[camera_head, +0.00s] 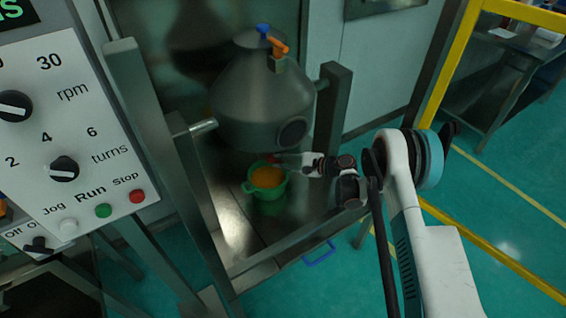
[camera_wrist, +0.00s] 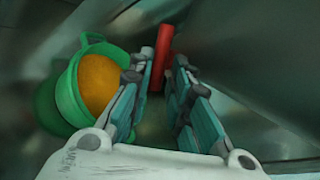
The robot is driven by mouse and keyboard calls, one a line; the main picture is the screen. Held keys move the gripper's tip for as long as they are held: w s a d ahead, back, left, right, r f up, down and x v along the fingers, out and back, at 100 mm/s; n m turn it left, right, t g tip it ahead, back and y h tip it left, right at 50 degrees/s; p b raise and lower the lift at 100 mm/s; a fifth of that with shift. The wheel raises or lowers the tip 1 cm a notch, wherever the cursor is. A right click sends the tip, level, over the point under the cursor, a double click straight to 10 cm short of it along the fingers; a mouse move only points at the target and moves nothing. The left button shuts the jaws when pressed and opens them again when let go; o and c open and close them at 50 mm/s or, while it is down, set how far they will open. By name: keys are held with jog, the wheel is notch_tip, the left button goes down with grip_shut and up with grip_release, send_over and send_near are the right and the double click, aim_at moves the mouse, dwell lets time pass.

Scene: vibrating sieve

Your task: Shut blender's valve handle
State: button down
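The blender is a grey metal cone-shaped vessel (camera_head: 262,100) held in a metal frame. A red valve handle (camera_wrist: 163,50) shows in the wrist view, pointing away from my gripper. A small part of it shows under the vessel in the head view, near my fingertips. My gripper (camera_wrist: 163,66) is open, with one finger on each side of the red handle and a narrow gap visible at the right finger. Whether the left finger touches it I cannot tell. The valve body behind the handle is hidden.
A green bucket (camera_wrist: 68,92) filled with orange material stands under the vessel, close left of my fingers. A frame post (camera_head: 332,120) stands to the right. A control panel (camera_head: 75,130) is at the left. Blue (camera_head: 263,30) and orange (camera_head: 278,46) parts top the vessel.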

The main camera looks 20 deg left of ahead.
jog(key=shift+s+f+n, duration=0.1)
jog(key=shift+s+n, duration=0.15)
jog(key=shift+n, duration=0.05)
jog(key=n+h, duration=0.1)
jog(key=r+n+t+h, duration=0.1)
jog(key=shift+s+a+h+p, duration=0.2)
jog(key=shift+h+p, duration=0.1)
jog(key=shift+p, duration=0.1)
jog(key=shift+r+n+t+h, duration=0.1)
jog(key=shift+n+t+h, duration=0.5)
jog(key=shift+n+t, duration=0.1)
jog(key=c, duration=1.6)
grip_release()
jog(key=shift+w, duration=0.1)
